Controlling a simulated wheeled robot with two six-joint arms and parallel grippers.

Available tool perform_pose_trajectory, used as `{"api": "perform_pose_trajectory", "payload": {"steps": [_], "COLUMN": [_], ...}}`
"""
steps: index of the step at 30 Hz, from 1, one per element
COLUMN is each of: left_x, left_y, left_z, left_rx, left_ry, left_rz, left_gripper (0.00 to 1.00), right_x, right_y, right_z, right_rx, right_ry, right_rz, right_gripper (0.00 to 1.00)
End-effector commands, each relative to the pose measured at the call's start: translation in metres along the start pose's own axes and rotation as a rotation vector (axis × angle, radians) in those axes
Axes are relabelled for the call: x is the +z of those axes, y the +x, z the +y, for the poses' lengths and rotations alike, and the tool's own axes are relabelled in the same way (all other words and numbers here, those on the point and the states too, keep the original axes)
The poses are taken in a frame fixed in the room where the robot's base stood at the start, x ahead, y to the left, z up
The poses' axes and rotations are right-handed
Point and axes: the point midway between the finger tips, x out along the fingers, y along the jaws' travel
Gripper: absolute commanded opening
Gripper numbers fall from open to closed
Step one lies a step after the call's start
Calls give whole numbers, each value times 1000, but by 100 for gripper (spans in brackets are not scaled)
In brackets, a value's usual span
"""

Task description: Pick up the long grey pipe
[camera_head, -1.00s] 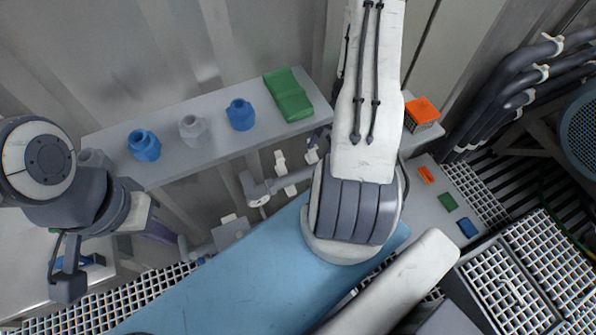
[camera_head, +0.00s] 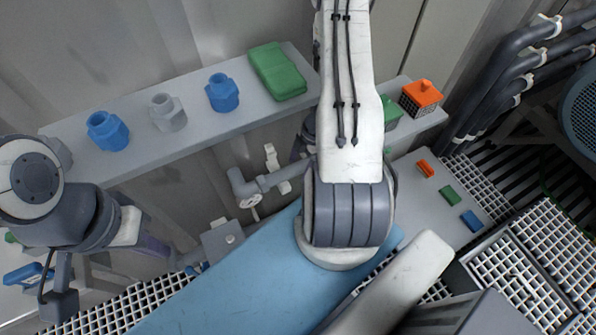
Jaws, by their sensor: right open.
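A grey pipe (camera_head: 277,179) with an elbow and a small valve runs below the shelf, towards the middle. Its right end goes behind my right arm, so I cannot tell its full length or whether it is the long grey pipe. My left gripper (camera_head: 158,250) is at the left, low and apart from that pipe; its dark fingers point right and down, and their gap does not show clearly. My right gripper (camera_head: 304,142) is mostly hidden behind my white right forearm; only a dark edge shows, close to the pipe's right end. It is open.
A grey shelf (camera_head: 205,135) along the wall bears two blue fittings (camera_head: 222,92), a grey fitting (camera_head: 168,112) and a green block (camera_head: 278,71). An orange box (camera_head: 422,97) stands right of my arm. Dark hoses (camera_head: 505,85) and gratings (camera_head: 548,250) are at the right.

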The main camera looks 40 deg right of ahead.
Motion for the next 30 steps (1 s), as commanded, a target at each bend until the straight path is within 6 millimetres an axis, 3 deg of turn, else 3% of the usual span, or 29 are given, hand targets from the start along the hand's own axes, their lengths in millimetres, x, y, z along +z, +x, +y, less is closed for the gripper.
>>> {"api": "perform_pose_trajectory", "payload": {"steps": [8,12,15,30], "left_x": [0,0,0,-1], "left_y": [1,1,1,-10], "left_z": [0,0,0,1], "left_rx": [0,0,0,0], "left_ry": [0,0,0,0], "left_rz": [0,0,0,0], "left_gripper": [0,0,0,0], "right_x": [0,0,0,-6], "right_y": [2,2,2,-7], "right_z": [0,0,0,1], "right_rx": [0,0,0,-1], "right_ry": [0,0,0,-6], "right_rz": [0,0,0,0], "right_gripper": [85,31,0,0]}}
